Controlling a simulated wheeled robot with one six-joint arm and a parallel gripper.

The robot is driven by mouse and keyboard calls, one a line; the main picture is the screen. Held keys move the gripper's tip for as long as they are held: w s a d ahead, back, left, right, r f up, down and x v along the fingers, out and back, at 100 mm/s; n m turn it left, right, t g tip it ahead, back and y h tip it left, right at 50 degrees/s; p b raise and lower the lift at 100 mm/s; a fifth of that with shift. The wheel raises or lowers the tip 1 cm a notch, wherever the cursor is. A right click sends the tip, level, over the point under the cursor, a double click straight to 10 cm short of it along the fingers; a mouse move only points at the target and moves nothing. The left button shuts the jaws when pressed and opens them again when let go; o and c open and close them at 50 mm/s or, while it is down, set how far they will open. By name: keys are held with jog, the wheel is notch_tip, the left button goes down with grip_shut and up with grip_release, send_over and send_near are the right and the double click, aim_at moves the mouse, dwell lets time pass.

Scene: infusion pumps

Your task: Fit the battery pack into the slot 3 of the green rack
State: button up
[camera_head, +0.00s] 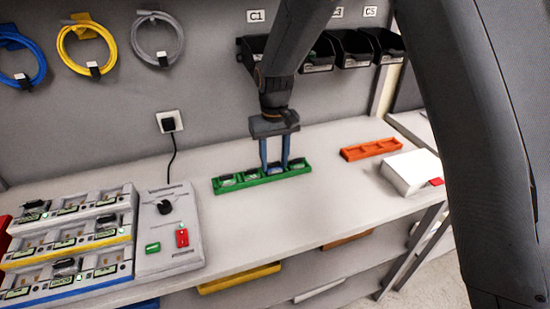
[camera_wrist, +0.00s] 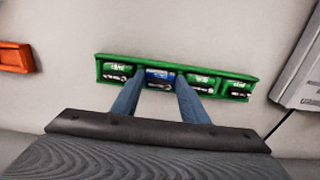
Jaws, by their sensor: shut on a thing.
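The green rack (camera_head: 222,190) lies on the bench and also shows in the wrist view (camera_wrist: 100,62). My gripper (camera_head: 274,167) points down over the rack, at the third compartment from the left in the head view. In the wrist view my gripper (camera_wrist: 160,78) is shut on a blue-topped battery pack (camera_wrist: 160,74). This pack sits in or right at that compartment, between green-topped packs (camera_wrist: 203,83) in the other compartments. My fingers hide its sides, and I cannot tell whether it is fully seated.
An orange rack (camera_head: 371,149) lies to the right, near a white box (camera_head: 411,171). A grey device with a dial (camera_head: 167,232) and a tiered stand of battery units (camera_head: 72,240) stand at left. Dark bins (camera_head: 350,48) hang on the wall behind. The bench in front of the green rack is clear.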

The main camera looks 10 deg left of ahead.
jog(key=shift+f, duration=0.25)
dwell(0.5)
jog(key=o, duration=1.3)
notch_tip(320, 180, up, 8)
jog(key=shift+f+b, duration=0.15)
jog(key=shift+b, duration=1.1)
